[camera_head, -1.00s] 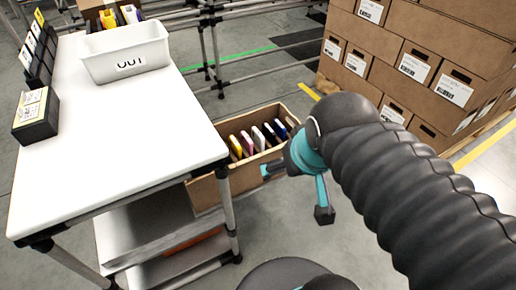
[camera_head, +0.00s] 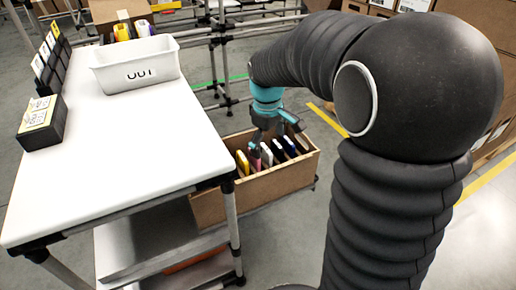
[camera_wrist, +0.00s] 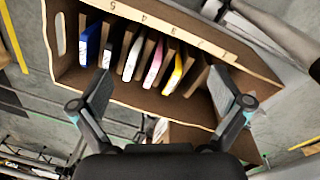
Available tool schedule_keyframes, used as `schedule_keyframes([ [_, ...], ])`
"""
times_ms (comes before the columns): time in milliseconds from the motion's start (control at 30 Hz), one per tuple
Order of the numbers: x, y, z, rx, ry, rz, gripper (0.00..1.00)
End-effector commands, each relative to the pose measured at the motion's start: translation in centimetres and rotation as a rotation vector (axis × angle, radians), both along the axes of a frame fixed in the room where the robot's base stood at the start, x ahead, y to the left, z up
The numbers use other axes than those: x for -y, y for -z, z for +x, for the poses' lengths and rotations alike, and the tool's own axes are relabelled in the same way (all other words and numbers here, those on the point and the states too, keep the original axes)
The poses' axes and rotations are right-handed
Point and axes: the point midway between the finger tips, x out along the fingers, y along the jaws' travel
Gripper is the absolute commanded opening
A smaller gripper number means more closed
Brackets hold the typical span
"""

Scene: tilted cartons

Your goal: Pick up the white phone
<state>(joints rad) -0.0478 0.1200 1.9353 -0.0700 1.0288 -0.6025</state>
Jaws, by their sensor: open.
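The white phone (camera_head: 279,152) stands on edge in a row of phones inside an open cardboard carton (camera_head: 290,183). In the wrist view the white phone (camera_wrist: 131,60) sits between a black phone (camera_wrist: 111,47) and a pink-edged phone (camera_wrist: 154,65). A yellow phone (camera_wrist: 173,74) and a blue phone (camera_wrist: 89,42) are at the row's ends. My gripper (camera_head: 277,131) is above the carton, pointing down, its fingers spread and empty. In the wrist view my gripper (camera_wrist: 162,88) spans the row's near side, apart from the white phone.
Brown dividers separate the phones closely, and the carton rim (camera_wrist: 190,28) carries numbers. A white table (camera_head: 120,160) stands left of the carton, holding a white OUT bin (camera_head: 136,73) and a dark box (camera_head: 42,123). Stacked cartons are at the right.

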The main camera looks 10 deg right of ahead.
Motion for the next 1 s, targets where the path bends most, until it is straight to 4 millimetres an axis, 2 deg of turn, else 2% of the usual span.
schedule_keyframes([
  [33, -0.1, 0.9, 1.8, -0.022, -0.091, -0.012, 1.0],
  [167, 0.0, 1.4, 5.4, -0.063, -0.373, -0.043, 1.0],
  [267, 0.2, 0.6, 7.5, -0.076, -0.584, -0.065, 1.0],
  [333, 0.3, -0.7, 8.3, -0.075, -0.723, -0.083, 1.0],
  [400, 0.4, -1.7, 8.7, -0.078, -0.847, -0.098, 1.0],
  [500, 0.6, -1.9, 8.4, -0.105, -0.991, -0.105, 1.0],
  [733, 0.6, -1.6, 8.2, -0.128, -1.137, -0.106, 1.0],
  [867, 0.8, 0.1, 8.2, -0.13, -1.144, -0.104, 1.0],
  [1000, 1.1, 2.7, 8.2, -0.13, -1.142, -0.104, 1.0],
])
